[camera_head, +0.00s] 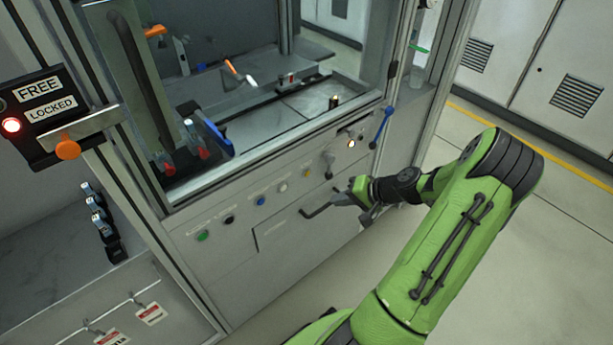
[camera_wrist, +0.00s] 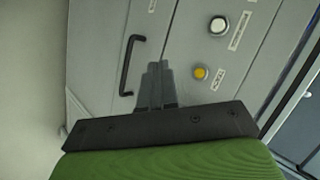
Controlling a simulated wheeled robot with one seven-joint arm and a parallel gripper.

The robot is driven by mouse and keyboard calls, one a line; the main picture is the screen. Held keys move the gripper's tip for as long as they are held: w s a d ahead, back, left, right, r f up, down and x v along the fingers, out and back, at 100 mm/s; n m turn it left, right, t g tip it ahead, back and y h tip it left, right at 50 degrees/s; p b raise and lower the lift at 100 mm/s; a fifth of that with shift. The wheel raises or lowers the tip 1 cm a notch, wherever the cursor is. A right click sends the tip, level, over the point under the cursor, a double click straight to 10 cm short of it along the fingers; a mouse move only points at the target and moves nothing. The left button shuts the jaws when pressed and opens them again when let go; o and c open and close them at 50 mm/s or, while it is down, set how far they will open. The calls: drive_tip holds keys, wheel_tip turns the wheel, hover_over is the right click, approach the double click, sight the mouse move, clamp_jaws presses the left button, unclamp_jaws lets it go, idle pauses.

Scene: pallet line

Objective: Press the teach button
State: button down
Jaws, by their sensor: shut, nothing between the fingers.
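A row of buttons runs along the machine's sloped front panel: green (camera_head: 203,235), black (camera_head: 229,219), blue (camera_head: 261,201), white (camera_head: 283,187) and yellow (camera_head: 307,173). Their labels are too small to read, so I cannot tell which is the teach button. In the wrist view, the yellow button (camera_wrist: 201,72) and a white button (camera_wrist: 218,25) show right of my fingers. My gripper (camera_head: 336,198) is shut and empty in front of the panel, below the row; its fingers also show in the wrist view (camera_wrist: 155,68). No contact with a button is visible.
A dark drawer handle (camera_head: 316,211) is beside my gripper; it also shows in the wrist view (camera_wrist: 131,66). A lit round button (camera_head: 351,143) and a blue handle (camera_head: 381,127) are farther right. A FREE/LOCKED box (camera_head: 38,108) is at left. Floor (camera_head: 500,250) at right is clear.

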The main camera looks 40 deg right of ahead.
drive_tip(key=w, duration=0.8)
drive_tip(key=shift+w+a, duration=0.15)
drive_tip(key=shift+w, duration=0.25)
idle(1.6)
drive_tip(key=shift+w, duration=0.4)
drive_tip(key=shift+w, duration=0.4)
idle(0.6)
drive_tip(key=shift+s, duration=0.8)
drive_tip(key=shift+s, duration=2.55)
